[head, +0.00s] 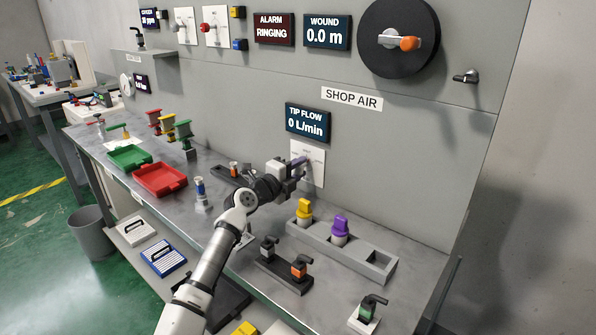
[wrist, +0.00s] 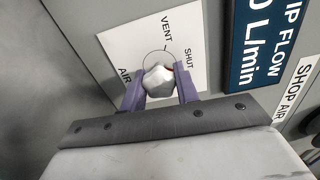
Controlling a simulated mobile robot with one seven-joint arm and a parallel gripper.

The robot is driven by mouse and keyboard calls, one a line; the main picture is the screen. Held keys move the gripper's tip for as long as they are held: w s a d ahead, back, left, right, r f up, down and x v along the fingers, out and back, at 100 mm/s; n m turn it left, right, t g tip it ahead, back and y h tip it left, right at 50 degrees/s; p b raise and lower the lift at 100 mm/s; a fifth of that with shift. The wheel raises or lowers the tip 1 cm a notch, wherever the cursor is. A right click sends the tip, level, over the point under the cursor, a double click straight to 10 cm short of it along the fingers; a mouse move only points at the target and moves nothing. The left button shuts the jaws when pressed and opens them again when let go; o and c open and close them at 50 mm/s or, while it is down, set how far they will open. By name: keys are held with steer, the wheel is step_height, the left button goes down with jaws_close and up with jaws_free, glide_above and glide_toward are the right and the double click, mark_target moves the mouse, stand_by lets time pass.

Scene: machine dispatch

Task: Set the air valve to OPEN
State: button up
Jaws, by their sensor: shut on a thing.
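The air valve is a pale grey faceted knob (wrist: 157,80) on a white plate (wrist: 128,42) fixed to the grey wall. In the wrist view the plate reads VENT, SHUT and part of a word starting AIR; I see no OPEN mark. A small red spot shows at the knob's right edge, beside my finger. My gripper (wrist: 160,88) is shut on the knob, one purple finger on each side. In the head view my gripper (head: 298,168) is at the plate (head: 316,170) and hides the knob. Which mark the knob points at cannot be told.
The TIP FLOW display (head: 307,122) above the plate reads 0 L/min. The ALARM display (head: 274,30) reads RINGING. A grey rack (head: 378,264) with yellow and purple pieces stands to the right. A dark block (head: 270,273) with black and orange pieces lies in front.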

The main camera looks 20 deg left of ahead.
steer(key=m+b, duration=0.1)
steer(key=m, duration=0.2)
steer(key=shift+f, duration=0.15)
steer(key=shift+m+b, duration=0.85)
steer(key=shift+m, duration=0.55)
steer(key=o, duration=1)
steer(key=shift+c, duration=0.2)
steer(key=shift+s, duration=0.1)
steer(key=b+v, duration=0.3)
steer(key=v, duration=1)
steer(key=shift+s, duration=0.3)
